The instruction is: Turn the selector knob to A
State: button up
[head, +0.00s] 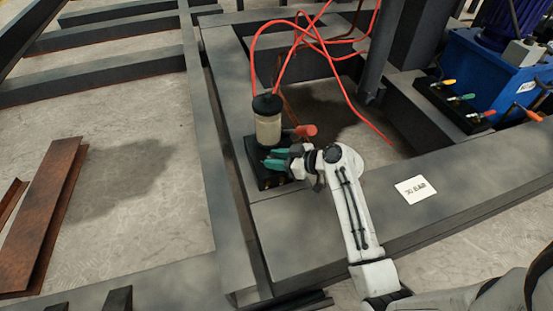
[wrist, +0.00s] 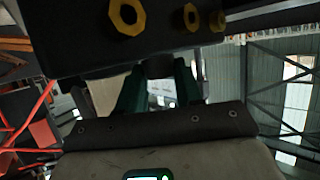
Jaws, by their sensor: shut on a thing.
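A black valve block (head: 256,166) sits on the grey steel beam, with a cream cylinder (head: 268,128) upright on it. An orange-red handle (head: 305,131) sticks out to its right. My gripper (head: 272,159) reaches the block from the right, its green fingers at the block's near side. In the wrist view my gripper (wrist: 160,80) is shut on a dark rounded part, the selector knob (wrist: 160,66), just under the block (wrist: 85,45). The fingers and block hide most of the knob. No letter marks or pointer can be read.
Orange-red hoses (head: 325,45) loop up from the cylinder. A grey post (head: 376,50) stands behind. At right are a blue machine (head: 480,70) and a black block with coloured levers (head: 455,100). A white label (head: 416,189) lies on the beam.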

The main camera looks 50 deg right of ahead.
jog(key=shift+f, duration=0.1)
jog(key=o, duration=1)
jog(key=shift+o, duration=0.2)
jog(key=p+v, duration=0.4)
jog(key=v, duration=0.6)
jog(key=shift+s+r, duration=0.25)
jog(key=shift+s, duration=0.1)
